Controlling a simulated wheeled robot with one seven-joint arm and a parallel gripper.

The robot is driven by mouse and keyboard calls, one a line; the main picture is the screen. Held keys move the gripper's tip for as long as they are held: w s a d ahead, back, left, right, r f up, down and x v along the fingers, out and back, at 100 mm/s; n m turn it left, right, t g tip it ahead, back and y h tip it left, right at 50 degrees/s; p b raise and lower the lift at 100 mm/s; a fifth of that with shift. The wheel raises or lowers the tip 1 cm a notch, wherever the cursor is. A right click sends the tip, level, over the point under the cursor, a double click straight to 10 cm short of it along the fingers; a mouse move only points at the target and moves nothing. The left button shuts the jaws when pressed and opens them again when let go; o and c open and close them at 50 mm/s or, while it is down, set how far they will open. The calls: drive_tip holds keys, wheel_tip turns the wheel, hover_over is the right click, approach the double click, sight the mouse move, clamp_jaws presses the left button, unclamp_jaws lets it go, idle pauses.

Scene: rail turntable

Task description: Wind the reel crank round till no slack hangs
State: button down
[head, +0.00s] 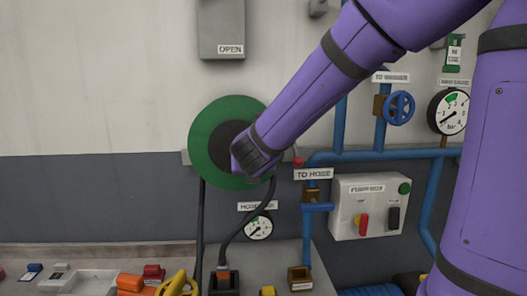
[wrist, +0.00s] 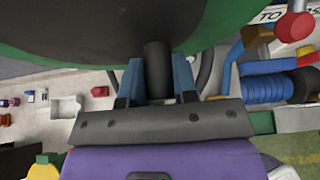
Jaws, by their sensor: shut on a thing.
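The green reel (head: 205,140) with a dark hub is mounted on the wall in the head view, and its rim fills the top of the wrist view (wrist: 60,50). My gripper (wrist: 158,85) is at the reel's face, with its two blue fingers on either side of a dark round crank handle (wrist: 157,68) and shut on it. In the head view my wrist hides the handle and the right part of the hub. A black hose (head: 201,215) hangs down from the reel's left side. Another dark line (head: 240,222) curves below the reel to a socket on the bench.
Right of the reel are blue pipes (head: 380,154), a blue valve wheel (head: 398,107) and a white switch box (head: 368,205). A red knob (wrist: 295,26) is near my gripper at right. Several small parts lie on the bench (head: 120,260) below.

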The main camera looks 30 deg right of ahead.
drive_tip(key=shift+d+r, duration=0.1)
drive_tip(key=shift+d, duration=0.05)
drive_tip(key=shift+s+d+r, duration=0.25)
drive_tip(key=shift+d+r, duration=0.15)
drive_tip(key=shift+r, duration=0.15)
idle(0.4)
drive_tip(key=shift+d+r, duration=0.25)
drive_tip(key=shift+r, duration=0.4)
drive_tip(key=shift+r, duration=0.1)
drive_tip(key=shift+r, duration=0.15)
drive_tip(key=c, duration=0.6)
unclamp_jaws()
drive_tip(key=shift+s, duration=0.1)
